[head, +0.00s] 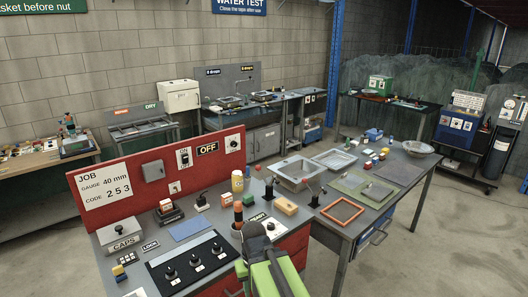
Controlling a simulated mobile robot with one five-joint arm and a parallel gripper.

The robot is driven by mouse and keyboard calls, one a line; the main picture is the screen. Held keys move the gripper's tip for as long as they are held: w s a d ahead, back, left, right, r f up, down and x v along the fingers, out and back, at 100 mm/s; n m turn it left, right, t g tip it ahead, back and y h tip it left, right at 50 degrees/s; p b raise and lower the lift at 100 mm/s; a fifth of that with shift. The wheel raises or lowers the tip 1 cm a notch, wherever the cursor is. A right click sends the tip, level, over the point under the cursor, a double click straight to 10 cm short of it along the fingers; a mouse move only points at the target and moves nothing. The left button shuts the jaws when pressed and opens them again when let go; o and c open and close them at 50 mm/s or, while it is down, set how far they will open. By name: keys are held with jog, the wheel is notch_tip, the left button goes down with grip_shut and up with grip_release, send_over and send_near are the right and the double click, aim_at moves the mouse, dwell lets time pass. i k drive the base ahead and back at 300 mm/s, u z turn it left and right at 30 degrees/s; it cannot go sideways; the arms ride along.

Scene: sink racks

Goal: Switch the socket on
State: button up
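The red upright panel (130,181) stands at the back of the near bench. A small white plate (174,187), which looks like the socket, sits low on it. Above it is a white switch plate (184,158) with a dark lever and small lettering; its position is too small to tell. A black sign (207,149) beside it reads OFF. A white plate with a round dark knob (234,143) is at the panel's right end. My gripper (253,233) is over the bench's front right part, apart from the panel. Its fingers are not clear.
A grey box (153,167) is on the panel. A black three-knob plate (194,261) and a CAPS box (120,235) lie left. A blue mat (188,229) is bare.

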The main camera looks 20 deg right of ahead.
aim_at(185, 157)
jog(key=z, duration=1.55)
jog(key=k, duration=1.8)
jog(key=u, duration=1.2)
jog(key=i, duration=2.05)
jog(key=u, duration=0.1)
